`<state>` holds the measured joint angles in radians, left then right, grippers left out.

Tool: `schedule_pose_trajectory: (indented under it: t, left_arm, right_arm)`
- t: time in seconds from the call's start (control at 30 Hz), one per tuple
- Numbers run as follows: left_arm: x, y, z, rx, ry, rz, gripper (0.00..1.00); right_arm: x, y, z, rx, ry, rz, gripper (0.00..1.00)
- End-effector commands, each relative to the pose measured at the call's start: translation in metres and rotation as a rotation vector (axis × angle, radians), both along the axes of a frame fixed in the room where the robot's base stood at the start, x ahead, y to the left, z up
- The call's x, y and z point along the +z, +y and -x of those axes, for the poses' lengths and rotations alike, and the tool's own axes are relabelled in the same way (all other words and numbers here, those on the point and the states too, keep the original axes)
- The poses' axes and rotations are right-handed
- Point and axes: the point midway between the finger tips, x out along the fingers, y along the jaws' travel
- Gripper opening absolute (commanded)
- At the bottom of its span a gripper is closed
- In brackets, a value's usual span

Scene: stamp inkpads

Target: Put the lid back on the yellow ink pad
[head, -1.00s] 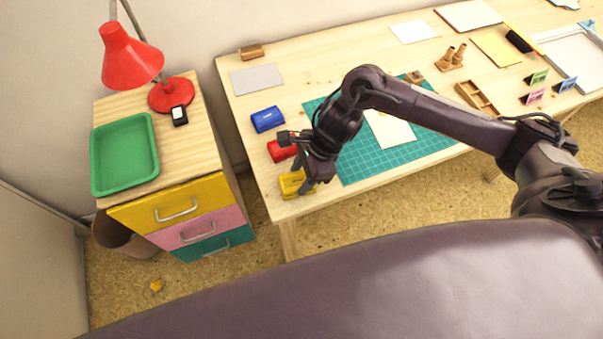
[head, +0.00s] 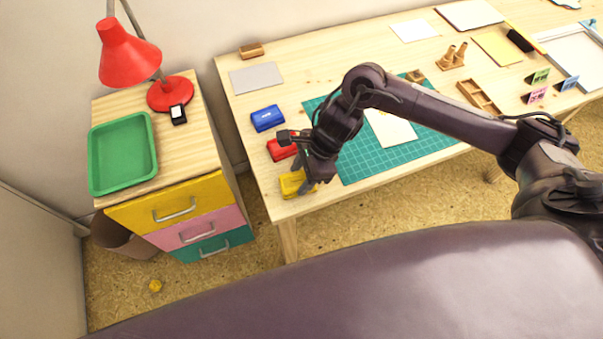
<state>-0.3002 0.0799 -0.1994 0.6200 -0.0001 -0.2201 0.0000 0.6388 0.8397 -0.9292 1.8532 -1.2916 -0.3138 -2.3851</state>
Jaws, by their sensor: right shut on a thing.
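The yellow ink pad (head: 289,186) is at the front left corner of the table, partly hidden by my right gripper. My right gripper (head: 304,185) reaches down at its right side and is shut on the yellow lid. The lid and the pad look like one yellow shape here, so I cannot tell where they meet or whether the lid is fully seated. My left gripper is not in view.
A red ink pad (head: 281,150) and a blue ink pad (head: 267,118) are in a row behind the yellow one. A green cutting mat (head: 362,168) lies to the right. A small yellow thing (head: 155,286) is on the floor. The drawer cabinet (head: 172,210) is to the left.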

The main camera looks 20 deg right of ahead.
Motion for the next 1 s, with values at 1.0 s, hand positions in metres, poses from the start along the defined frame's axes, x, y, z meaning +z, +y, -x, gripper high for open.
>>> schedule_pose_trajectory:
  t: [1.0]
  left_arm:
    - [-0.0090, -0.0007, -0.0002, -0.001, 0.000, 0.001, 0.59]
  right_arm:
    - [-0.0012, 0.0003, -0.0001, 0.002, -0.001, 0.000, 0.25]
